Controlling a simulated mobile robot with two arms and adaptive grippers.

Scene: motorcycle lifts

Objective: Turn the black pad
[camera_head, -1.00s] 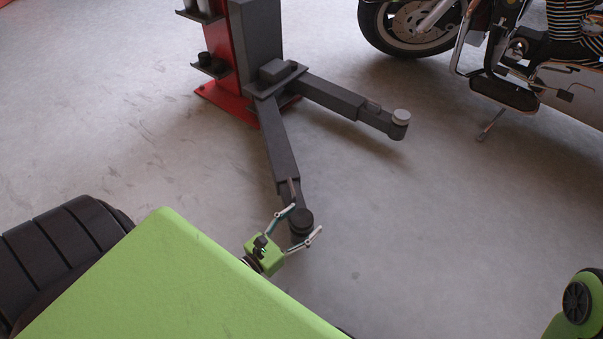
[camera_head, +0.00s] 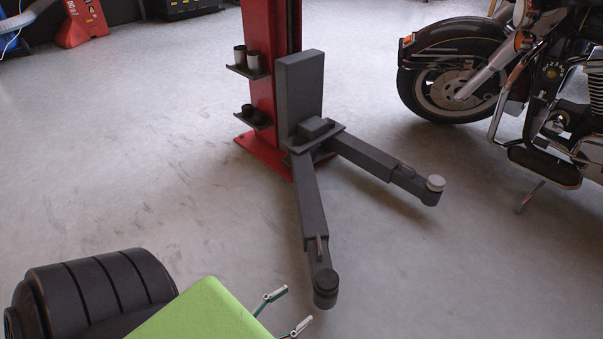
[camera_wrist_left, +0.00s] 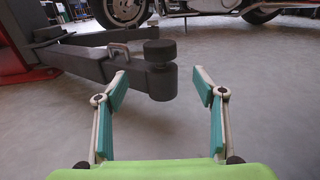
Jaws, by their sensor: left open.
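The black pad (camera_head: 326,283) is a round disc on the end of the dark grey lift arm (camera_head: 309,205) that reaches toward me. In the left wrist view the black pad (camera_wrist_left: 160,52) sits level on top of its round mount, ahead of the fingers. My left gripper (camera_head: 289,309) is at the bottom of the head view, left of and nearer than the pad. In the left wrist view my left gripper (camera_wrist_left: 162,85) is open and empty, its fingers spread wide and apart from the pad. My right gripper is not in view.
A motorcycle (camera_head: 470,75) stands at the upper right. The floor around the black pad is clear.

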